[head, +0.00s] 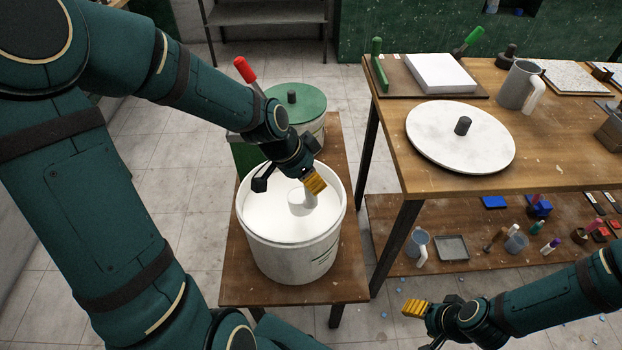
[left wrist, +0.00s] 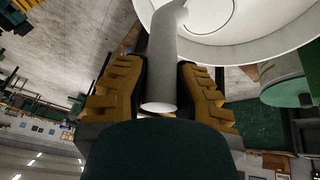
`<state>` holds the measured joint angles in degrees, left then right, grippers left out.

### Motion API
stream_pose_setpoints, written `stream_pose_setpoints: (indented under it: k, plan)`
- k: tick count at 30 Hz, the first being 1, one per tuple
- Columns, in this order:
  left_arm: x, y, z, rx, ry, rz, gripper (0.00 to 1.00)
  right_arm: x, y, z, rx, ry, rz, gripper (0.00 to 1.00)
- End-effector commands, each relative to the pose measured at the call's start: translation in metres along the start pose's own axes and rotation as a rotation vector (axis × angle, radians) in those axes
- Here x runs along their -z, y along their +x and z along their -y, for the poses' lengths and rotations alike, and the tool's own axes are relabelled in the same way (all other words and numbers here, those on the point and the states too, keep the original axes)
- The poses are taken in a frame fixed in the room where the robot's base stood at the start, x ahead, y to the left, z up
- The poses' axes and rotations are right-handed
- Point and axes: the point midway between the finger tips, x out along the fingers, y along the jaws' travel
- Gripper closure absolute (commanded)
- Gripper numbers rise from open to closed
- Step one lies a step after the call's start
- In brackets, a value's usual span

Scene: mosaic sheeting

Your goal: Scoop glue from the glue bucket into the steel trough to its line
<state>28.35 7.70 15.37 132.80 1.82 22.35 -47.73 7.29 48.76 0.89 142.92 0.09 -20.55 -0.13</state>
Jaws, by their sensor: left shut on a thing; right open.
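The glue bucket (head: 292,254) is a pale, open tub of white glue (head: 265,212) on a low wooden stand. My left gripper (head: 292,182) is over its mouth, shut on the pale handle of a scoop (head: 303,201). The scoop's lower part is in the bucket at the glue; how deep it sits is unclear. In the left wrist view the handle (left wrist: 162,75) lies between the yellow finger pads and runs towards the bucket (left wrist: 245,45). My right gripper (head: 424,318) is open and empty at the lower right, away from the bucket. I cannot identify the steel trough with certainty.
The wooden table (head: 390,125) holds a white round lid (head: 440,145), a grey mug (head: 515,85) and a white slab (head: 440,73). Its low shelf holds a grey tray (head: 453,248) and small tools. A green-lidded bucket (head: 300,104) stands behind the glue bucket.

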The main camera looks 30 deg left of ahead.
Motion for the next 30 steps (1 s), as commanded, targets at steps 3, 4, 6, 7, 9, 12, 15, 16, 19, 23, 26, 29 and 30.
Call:
stream_pose_setpoints:
  k: [3,4,6,7,9,12,15,16,19,23,26,29,30]
  plan:
    - [0.004,-0.009,-0.001,0.017,0.008,0.002,1.0,0.001,-0.007,0.003,0.0,0.0,0.0,0.42]
    - [0.005,-0.011,-0.002,0.021,0.011,0.002,1.0,0.001,-0.008,0.003,0.0,0.0,0.0,0.42]
    - [0.008,-0.015,-0.002,0.03,0.015,0.002,1.0,0.001,-0.011,0.004,0.0,0.0,0.0,0.42]
    - [0.008,-0.016,-0.002,0.035,0.017,0.003,1.0,0.001,-0.011,0.004,0.0,0.0,0.0,0.42]
    - [0.01,-0.02,-0.003,0.044,0.02,0.006,1.0,0.001,-0.013,0.005,0.0,0.0,0.0,0.42]
    - [0.012,-0.025,-0.003,0.056,0.026,0.009,1.0,0.002,-0.016,0.006,0.0,0.0,0.0,0.42]
    - [0.015,-0.031,-0.004,0.069,0.032,0.011,1.0,0.002,-0.019,0.007,0.0,0.0,0.0,0.42]
    - [0.016,-0.033,-0.004,0.074,0.035,0.012,1.0,0.002,-0.019,0.007,0.0,0.0,0.0,0.42]
    - [0.018,-0.039,-0.005,0.087,0.04,0.014,1.0,0.002,-0.021,0.008,0.0,0.0,0.0,0.42]
    - [0.022,-0.045,-0.006,0.103,0.048,0.018,1.0,0.003,-0.023,0.009,0.0,0.0,0.0,0.42]
    - [0.024,-0.051,-0.006,0.118,0.053,0.02,1.0,0.003,-0.024,0.009,0.0,0.0,0.0,0.42]
    - [0.027,-0.057,-0.007,0.131,0.059,0.023,1.0,0.003,-0.025,0.009,0.0,0.0,0.0,0.42]
    - [0.028,-0.059,-0.008,0.136,0.06,0.024,1.0,0.003,-0.026,0.01,0.0,0.0,0.0,0.42]
